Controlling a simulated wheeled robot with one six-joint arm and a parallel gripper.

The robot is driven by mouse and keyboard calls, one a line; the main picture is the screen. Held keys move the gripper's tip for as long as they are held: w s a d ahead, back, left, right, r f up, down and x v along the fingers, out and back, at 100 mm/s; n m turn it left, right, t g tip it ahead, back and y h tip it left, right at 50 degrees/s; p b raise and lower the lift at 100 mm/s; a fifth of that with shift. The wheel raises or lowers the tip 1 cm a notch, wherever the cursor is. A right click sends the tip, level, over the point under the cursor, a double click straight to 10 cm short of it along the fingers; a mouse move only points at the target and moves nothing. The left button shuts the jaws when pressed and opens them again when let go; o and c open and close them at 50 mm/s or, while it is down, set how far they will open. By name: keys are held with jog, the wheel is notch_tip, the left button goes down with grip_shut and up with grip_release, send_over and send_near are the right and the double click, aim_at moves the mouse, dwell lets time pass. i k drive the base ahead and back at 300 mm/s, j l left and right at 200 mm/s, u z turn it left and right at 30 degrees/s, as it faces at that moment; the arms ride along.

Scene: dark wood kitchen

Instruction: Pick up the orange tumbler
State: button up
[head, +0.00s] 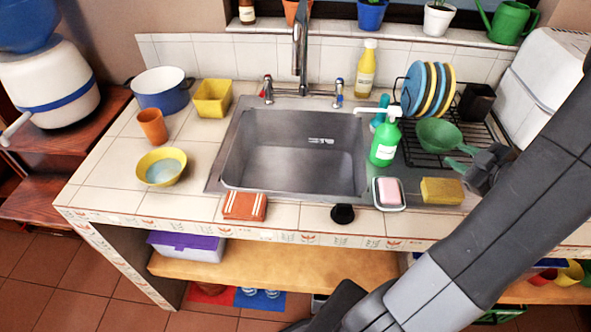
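The orange tumbler (153,126) stands upright on the tiled counter, left of the sink. It is behind the yellow bowl (161,167) and in front of the blue pot (163,89), apart from both. My gripper (484,169) seems to be the dark part at the right, by the dish rack and partly hidden behind my arm. It is far to the right of the tumbler, across the sink.
A yellow square container (212,98) stands right of the tumbler. The sink (292,158) fills the middle. A green soap bottle (384,140), a sponge (442,191) and a dish rack (463,142) are at the right. Bare tiles lie left of the tumbler.

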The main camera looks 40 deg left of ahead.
aim_at(154, 128)
jog(key=l+u, duration=0.2)
jog(key=u, duration=0.2)
jog(key=j+u, duration=0.2)
jog(key=u, duration=2.1)
